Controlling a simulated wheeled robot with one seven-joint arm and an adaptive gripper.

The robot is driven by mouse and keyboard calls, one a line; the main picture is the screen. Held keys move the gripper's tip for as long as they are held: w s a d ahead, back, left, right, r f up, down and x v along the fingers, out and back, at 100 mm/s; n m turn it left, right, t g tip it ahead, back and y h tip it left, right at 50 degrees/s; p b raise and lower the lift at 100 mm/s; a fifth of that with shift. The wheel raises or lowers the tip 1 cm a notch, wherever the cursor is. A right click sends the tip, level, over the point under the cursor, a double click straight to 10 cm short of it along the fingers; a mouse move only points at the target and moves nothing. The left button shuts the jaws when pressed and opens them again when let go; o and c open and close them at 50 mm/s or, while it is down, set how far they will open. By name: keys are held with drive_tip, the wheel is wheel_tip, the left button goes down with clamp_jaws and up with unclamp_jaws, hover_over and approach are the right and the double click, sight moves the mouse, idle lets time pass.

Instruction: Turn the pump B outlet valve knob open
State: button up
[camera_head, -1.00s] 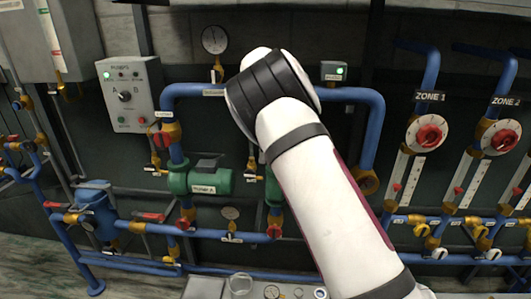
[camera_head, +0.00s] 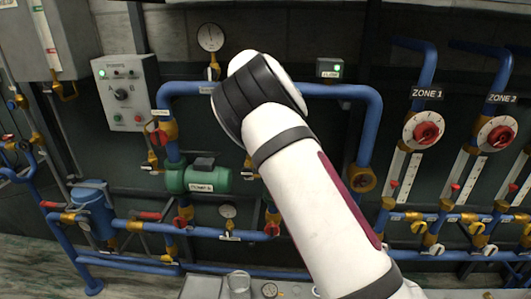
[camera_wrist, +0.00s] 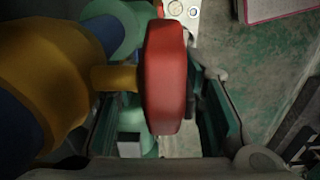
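A red knob (camera_wrist: 165,75) on a brass stem fills the middle of the wrist view, joined to a brass valve body (camera_wrist: 50,75) on a blue pipe. I take it as the pump B outlet valve knob; no label shows on it. My gripper (camera_wrist: 165,118) has its teal-edged fingers apart, one on each side of the knob. The left finger is clear of the knob; I cannot tell whether the right side touches it. In the head view my arm hides the gripper, this knob and most of pump B.
Pump A (camera_head: 208,178) and its red-handled outlet valve (camera_head: 160,136) are left of my arm. A control box (camera_head: 125,92) hangs at the upper left. Zone 1 (camera_head: 424,130) and zone 2 (camera_head: 497,134) dials are at right.

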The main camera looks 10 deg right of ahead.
wheel_tip(320, 180, up, 12)
drive_tip(key=shift+a, duration=0.1)
idle(0.5)
